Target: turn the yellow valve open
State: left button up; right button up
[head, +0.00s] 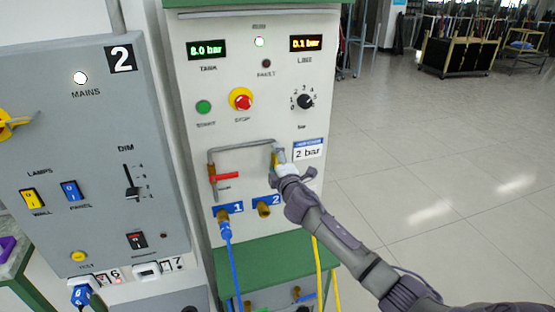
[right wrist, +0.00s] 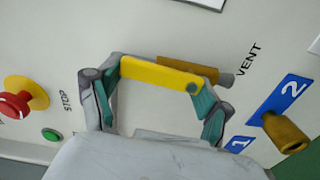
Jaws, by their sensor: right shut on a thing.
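The yellow valve handle (right wrist: 158,74) shows in the right wrist view as a flat bar in front of a brass valve body (right wrist: 185,68), beside the word VENT. My right gripper (right wrist: 160,92) is shut on the handle, with one teal fingertip pad at each end of it. In the head view the right gripper (head: 279,162) reaches the panel from the lower right. It hides most of the yellow valve there, and only a small yellow strip shows. My left gripper is not in view.
A red valve handle (head: 226,176) sits to the left on the grey pipe (head: 240,146). Below are brass port 2 (head: 264,210) and a blue hose (head: 229,262). The LINE display (head: 306,43) reads 0.1 bar, TANK (head: 206,49) 8.0 bar. Open floor lies right.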

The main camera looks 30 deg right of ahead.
jog(key=shift+a+n, duration=0.15)
jog(key=shift+n, duration=0.45)
jog(key=o, duration=1.1)
jog(key=shift+f, duration=0.1)
jog(key=shift+s, duration=0.3)
jog(key=v, duration=1.1)
jog(key=shift+s, duration=0.2)
